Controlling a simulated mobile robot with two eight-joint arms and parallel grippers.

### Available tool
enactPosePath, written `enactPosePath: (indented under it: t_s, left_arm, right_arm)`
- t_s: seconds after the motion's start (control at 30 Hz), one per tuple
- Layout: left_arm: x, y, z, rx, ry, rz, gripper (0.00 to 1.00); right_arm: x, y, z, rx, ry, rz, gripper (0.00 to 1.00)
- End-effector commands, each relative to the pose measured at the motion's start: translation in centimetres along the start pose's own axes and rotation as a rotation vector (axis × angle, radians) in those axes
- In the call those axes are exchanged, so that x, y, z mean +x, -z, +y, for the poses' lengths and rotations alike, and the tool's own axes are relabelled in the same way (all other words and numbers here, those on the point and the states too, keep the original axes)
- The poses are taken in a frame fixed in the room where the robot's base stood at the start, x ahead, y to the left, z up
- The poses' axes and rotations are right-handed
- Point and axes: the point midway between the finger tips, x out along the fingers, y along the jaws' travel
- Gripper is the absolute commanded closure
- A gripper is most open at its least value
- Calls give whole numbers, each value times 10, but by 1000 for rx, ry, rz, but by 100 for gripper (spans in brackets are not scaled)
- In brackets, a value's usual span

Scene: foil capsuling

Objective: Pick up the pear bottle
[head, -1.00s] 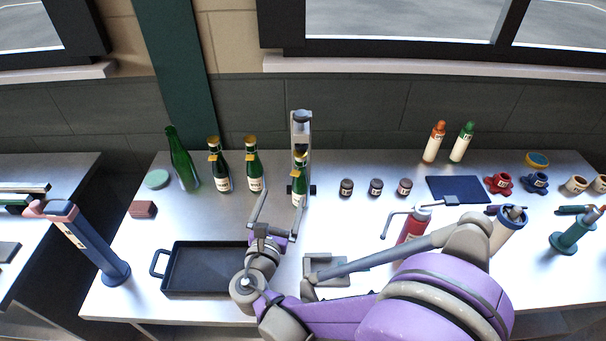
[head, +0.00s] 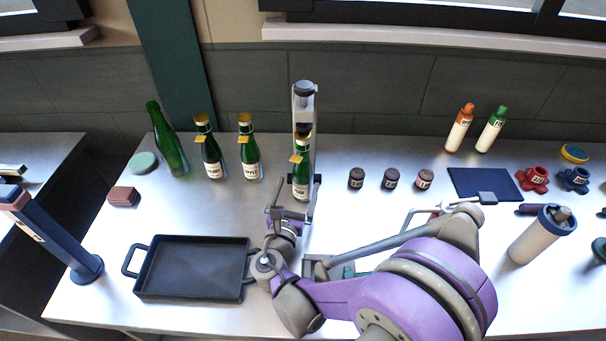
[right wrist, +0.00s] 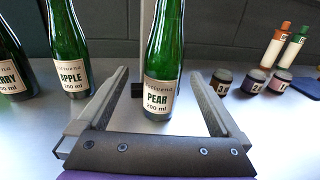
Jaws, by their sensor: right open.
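The pear bottle (head: 302,178) is green with a gold cap and a cream label. It stands upright on the bench in front of a grey upright stand. In the right wrist view the label of the pear bottle (right wrist: 158,97) reads PEAR. My right gripper (head: 297,187) is open, low over the bench, with its fingers on either side of the bottle's lower part. In the right wrist view my right gripper (right wrist: 159,74) shows a gap between each finger and the bottle. My left gripper is not in view.
The apple bottle (head: 249,152) and another capped bottle (head: 210,154) stand to the left. The grey stand (head: 304,105) is close behind the pear bottle. Small jars (head: 391,179) stand to the right. A black tray (head: 196,239) lies at front left.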

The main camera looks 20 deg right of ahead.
Motion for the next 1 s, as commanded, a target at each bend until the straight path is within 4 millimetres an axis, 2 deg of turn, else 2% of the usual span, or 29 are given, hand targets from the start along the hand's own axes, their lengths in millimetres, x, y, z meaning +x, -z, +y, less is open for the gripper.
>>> enactPosePath:
  t_s: [0.4, 0.67, 0.77, 1.0]
  left_arm:
    - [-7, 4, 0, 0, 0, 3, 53]
    - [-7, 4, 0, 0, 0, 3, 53]
    - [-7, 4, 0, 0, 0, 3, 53]
    - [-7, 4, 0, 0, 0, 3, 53]
  right_arm:
    - [50, -5, -4, 0, 1, 0, 0]
    - [53, -4, -4, 0, 0, 0, 0]
    - [53, -4, -4, 0, 0, 0, 14]
    - [53, -4, -4, 1, 0, 0, 58]
